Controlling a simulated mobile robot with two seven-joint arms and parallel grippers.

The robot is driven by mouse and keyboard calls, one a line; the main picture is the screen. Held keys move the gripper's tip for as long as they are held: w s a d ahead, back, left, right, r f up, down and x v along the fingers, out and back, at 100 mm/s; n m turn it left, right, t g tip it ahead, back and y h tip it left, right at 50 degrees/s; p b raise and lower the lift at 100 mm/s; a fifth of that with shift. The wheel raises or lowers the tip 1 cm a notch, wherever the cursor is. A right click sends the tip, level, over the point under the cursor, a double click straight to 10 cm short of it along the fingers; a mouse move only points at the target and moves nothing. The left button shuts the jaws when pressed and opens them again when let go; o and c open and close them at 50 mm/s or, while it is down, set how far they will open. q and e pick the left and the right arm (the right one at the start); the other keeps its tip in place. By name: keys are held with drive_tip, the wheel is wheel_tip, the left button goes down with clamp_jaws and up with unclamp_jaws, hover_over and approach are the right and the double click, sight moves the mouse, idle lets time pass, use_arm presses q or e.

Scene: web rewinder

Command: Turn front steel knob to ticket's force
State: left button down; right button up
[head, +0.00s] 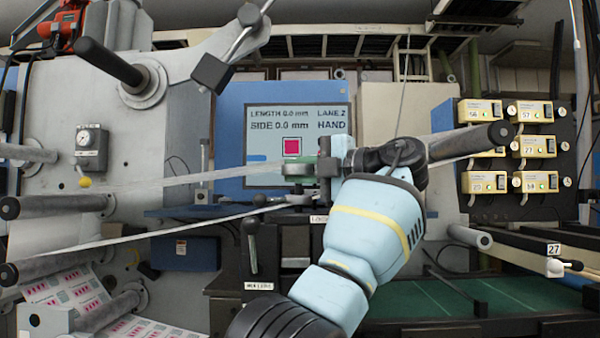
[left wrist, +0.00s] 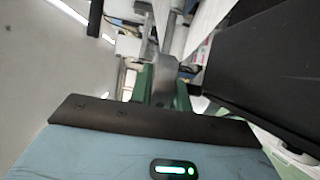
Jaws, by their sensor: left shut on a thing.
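My left gripper (head: 303,167) is in front of the lower part of the screen, its light-blue arm rising from the bottom middle. In the left wrist view, my left gripper (left wrist: 167,90) is shut on a grey steel piece between green parts. This piece appears to be the steel knob (left wrist: 176,70). Most of it is hidden, and its turn angle cannot be read. A round dial gauge (head: 85,138) is on the grey panel at left, too small to read. I cannot make out a ticket with a force on it. My right gripper is not in view.
The screen (head: 270,130) reads LENGTH 0.0 mm, SIDE 0.0 mm, LANE 2, HAND. Rollers (head: 60,204) and web strips lie at left. A thick dark-ended roller (head: 470,142) is right of my wrist. Several yellow-cream units (head: 535,147) fill the rack at right. Black levers (head: 252,245) stand below.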

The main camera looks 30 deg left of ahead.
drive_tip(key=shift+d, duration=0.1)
use_arm(q)
drive_tip(key=c, duration=1.3)
unclamp_jaws()
drive_tip(key=shift+a, duration=0.1)
